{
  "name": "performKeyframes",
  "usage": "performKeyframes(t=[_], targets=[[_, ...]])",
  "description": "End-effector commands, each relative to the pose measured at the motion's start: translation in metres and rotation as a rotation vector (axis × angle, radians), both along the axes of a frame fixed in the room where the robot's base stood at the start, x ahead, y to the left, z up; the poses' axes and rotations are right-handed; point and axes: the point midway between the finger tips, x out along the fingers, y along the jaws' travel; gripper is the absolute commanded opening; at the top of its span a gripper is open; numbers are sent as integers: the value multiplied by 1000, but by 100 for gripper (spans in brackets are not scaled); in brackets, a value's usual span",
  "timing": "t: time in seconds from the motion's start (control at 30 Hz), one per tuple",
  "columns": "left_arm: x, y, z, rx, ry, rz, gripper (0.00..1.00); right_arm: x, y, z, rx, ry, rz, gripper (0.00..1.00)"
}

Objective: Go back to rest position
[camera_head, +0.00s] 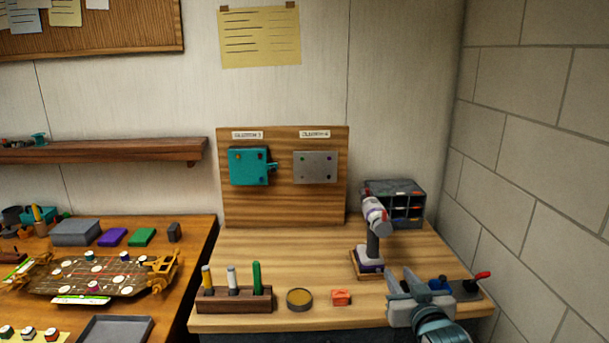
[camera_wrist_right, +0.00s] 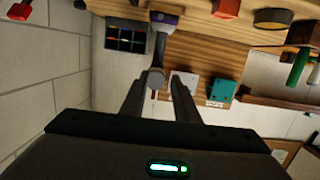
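My right gripper (camera_head: 400,277) is at the front right edge of the light wooden table (camera_head: 330,250). Its two fingers are apart with nothing between them. My left gripper is not in view.
A wooden holder (camera_head: 235,300) with upright tools, a round tin (camera_head: 299,299) and an orange block (camera_head: 341,297) line the front edge. A red-handled item (camera_head: 471,286) lies right of my gripper. A dark organizer (camera_head: 404,202) stands behind. The table's middle is clear.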

Motion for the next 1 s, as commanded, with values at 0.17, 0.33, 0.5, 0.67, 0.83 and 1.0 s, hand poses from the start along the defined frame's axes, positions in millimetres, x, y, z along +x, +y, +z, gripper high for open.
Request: performKeyframes(t=[0.17,0.33,0.5,0.67,0.83,1.0], targets=[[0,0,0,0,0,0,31,-63,3,-90,-24,203,4,28],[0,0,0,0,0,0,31,-140,6,-165,-50,408,13,28],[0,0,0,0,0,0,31,-227,7,-225,-76,613,29,28],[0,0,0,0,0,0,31,-305,8,-261,-95,784,47,28],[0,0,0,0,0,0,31,-359,9,-278,-107,897,63,28],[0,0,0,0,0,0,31,-401,10,-288,-115,984,76,28]])
